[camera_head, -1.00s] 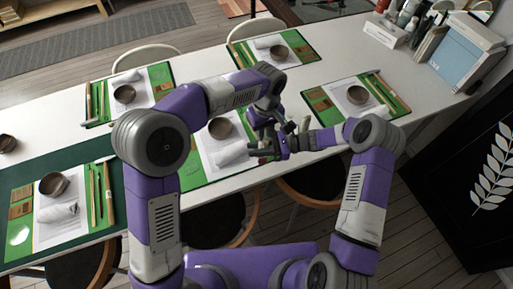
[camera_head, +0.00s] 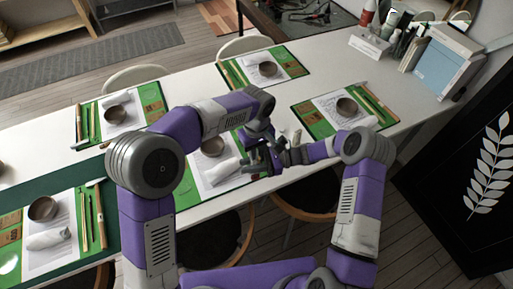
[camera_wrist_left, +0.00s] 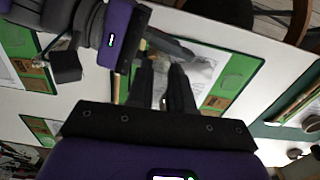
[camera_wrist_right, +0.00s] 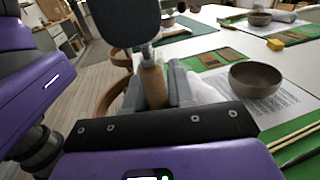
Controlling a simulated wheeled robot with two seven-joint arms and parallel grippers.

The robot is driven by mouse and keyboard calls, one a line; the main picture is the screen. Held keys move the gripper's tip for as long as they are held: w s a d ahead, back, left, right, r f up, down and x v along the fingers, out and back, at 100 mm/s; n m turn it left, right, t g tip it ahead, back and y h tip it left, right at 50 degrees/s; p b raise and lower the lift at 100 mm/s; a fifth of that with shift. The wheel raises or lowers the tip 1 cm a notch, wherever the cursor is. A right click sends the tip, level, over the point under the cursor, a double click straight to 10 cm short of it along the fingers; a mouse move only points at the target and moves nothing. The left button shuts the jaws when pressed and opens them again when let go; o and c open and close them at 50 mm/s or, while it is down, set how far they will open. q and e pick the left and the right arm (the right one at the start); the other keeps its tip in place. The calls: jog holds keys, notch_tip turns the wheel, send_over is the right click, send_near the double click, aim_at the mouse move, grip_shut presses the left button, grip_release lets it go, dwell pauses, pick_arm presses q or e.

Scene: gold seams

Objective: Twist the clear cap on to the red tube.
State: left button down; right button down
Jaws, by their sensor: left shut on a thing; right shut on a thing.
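In the head view my left gripper (camera_head: 252,153) and right gripper (camera_head: 279,157) are close together above the near edge of the table. In the right wrist view my right gripper (camera_wrist_right: 153,98) is shut on a tan-brown cylinder (camera_wrist_right: 153,82) standing between its fingers. I cannot tell whether it is the red tube. A dark part of my other arm covers the space just above it. In the left wrist view my left gripper (camera_wrist_left: 162,75) has its fingers nearly together on something too small to make out. The clear cap cannot be made out.
The white table (camera_head: 200,88) carries green mats with bowls and papers. A bowl (camera_wrist_right: 256,77) and a white roll lie close by my right gripper. A blue-fronted box (camera_head: 447,65) and bottles stand at the far right. Chairs line the near edge.

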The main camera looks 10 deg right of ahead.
pick_arm(q)
jog(key=shift+f, duration=0.55)
dwell(0.5)
jog(key=m, duration=0.4)
jog(key=shift+a, duration=0.1)
jog(key=m, duration=0.4)
jog(key=shift+a, duration=0.1)
jog(key=m, duration=0.4)
jog(key=shift+a, duration=0.1)
jog(key=m, duration=0.5)
jog(key=shift+w+m, duration=0.15)
jog(key=shift+m, duration=0.25)
jog(key=c, duration=0.9)
grip_release()
